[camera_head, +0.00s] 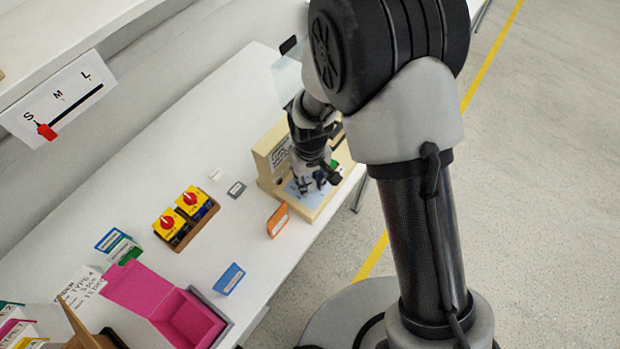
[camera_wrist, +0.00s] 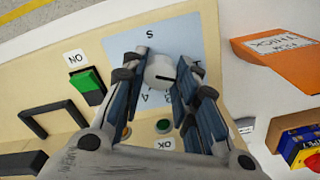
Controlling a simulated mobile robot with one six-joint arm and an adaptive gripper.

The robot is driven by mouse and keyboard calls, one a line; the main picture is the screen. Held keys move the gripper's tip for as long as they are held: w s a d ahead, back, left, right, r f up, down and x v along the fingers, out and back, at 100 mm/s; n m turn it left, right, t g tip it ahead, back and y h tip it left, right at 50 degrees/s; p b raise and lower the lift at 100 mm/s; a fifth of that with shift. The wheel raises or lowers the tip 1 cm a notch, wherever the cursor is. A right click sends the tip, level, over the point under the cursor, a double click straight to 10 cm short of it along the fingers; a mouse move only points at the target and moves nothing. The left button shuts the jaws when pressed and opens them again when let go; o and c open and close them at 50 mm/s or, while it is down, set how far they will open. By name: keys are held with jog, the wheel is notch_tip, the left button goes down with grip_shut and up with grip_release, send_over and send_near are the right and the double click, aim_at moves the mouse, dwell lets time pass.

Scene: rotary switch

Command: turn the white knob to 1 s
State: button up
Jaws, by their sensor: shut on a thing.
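The white knob (camera_wrist: 160,68) sits on a pale blue dial plate (camera_wrist: 112,46) in the wrist view, with a short dark mark on its face. My gripper (camera_wrist: 161,80) has its two fingers closed on the knob from left and right. Some letters show on the plate, such as an S above the knob, but the fingers cover much of the scale, and I cannot read which setting the knob points to. In the head view my gripper (camera_head: 315,182) is over the beige switch box (camera_head: 268,160), and the knob is hidden there.
A green switch (camera_wrist: 88,83) marked ON and a black handle (camera_wrist: 50,120) are left of the plate in the wrist view. An orange sign (camera_head: 277,220), yellow boxes with red knobs (camera_head: 181,215) and a pink box (camera_head: 165,300) stand on the white table (camera_head: 270,262).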

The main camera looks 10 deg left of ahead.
aim_at(311, 183)
jog(key=shift+n, duration=1.7)
jog(key=o, duration=1.1)
notch_tip(311, 183, up, 12)
jog(key=shift+r, duration=0.1)
